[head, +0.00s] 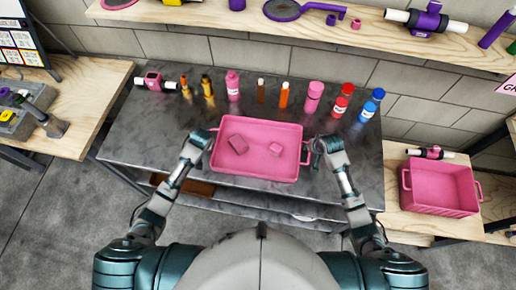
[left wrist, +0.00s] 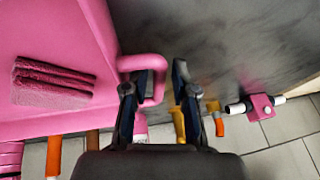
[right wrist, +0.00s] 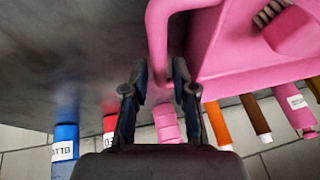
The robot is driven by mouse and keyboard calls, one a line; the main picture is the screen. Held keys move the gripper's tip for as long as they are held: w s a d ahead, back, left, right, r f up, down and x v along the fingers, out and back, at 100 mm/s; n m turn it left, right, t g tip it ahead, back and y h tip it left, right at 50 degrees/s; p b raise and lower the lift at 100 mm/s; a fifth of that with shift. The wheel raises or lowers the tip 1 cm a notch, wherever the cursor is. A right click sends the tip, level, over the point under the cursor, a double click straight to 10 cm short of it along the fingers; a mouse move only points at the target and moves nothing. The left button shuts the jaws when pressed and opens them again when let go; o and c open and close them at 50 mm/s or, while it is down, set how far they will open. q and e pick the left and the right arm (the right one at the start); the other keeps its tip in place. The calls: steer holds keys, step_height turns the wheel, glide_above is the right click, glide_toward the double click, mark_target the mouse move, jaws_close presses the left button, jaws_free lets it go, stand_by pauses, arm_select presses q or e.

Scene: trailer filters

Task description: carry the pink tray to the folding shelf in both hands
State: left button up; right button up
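My left gripper (head: 210,138) is at the tray's left handle. In the left wrist view its open fingers (left wrist: 155,90) stand either side of the handle's outer bar (left wrist: 160,72), with a visible gap. My right gripper (head: 315,147) is at the right handle. In the right wrist view its open fingers (right wrist: 160,85) straddle that handle's bar (right wrist: 157,45). I cannot pick out a folding shelf for certain.
Several bottles and tubes, including a pink bottle (head: 233,86) and a blue one (head: 372,104), line the bench (head: 140,140) behind the tray. A pink bin (head: 440,190) stands on the right wooden bench. A wooden shelf (head: 250,22) runs above the back. A wooden table (head: 85,110) is left.

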arm_select(q)
steer(key=shift+w+a+f, duration=0.1)
steer(key=shift+w+f, duration=0.2)
steer(key=shift+f, duration=0.35)
arm_select(e)
steer(key=shift+x, duration=0.75)
arm_select(q)
steer(key=shift+c, duration=0.3)
arm_select(e)
steer(key=shift+c, duration=0.3)
arm_select(q)
jaws_close()
arm_select(e)
jaws_close()
steer(key=shift+r, duration=0.1)
